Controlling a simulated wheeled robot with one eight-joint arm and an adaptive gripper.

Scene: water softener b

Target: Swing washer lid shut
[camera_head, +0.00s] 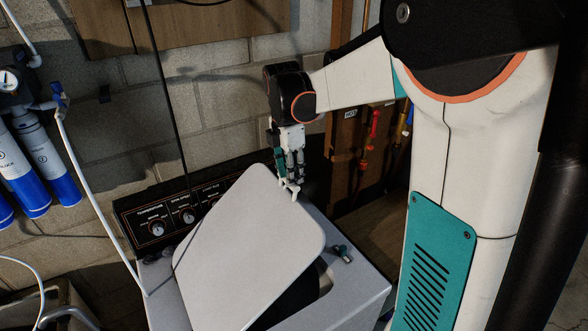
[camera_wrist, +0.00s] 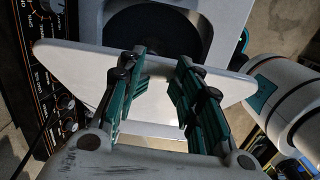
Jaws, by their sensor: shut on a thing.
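The washer lid (camera_head: 248,245) is a light grey panel with rounded corners, raised and tilted above the washer top (camera_head: 362,285). The dark washer opening (camera_head: 297,298) shows below its right edge. My gripper (camera_head: 290,187) is at the lid's upper right corner, with its fingers pointing down, shut on the lid's edge. In the wrist view the lid (camera_wrist: 75,70) stretches across behind and between my two green fingers (camera_wrist: 158,68), with the dark round drum (camera_wrist: 155,32) beyond it. The exact finger contact is partly hidden.
The control panel (camera_head: 187,214) with knobs stands along the washer's back. A small green-and-dark item (camera_head: 342,254) lies on the washer top at right. A white hose (camera_head: 92,195) and blue-white filter cylinders (camera_head: 25,165) are at left. Pipes with red handles (camera_head: 373,125) run behind my arm.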

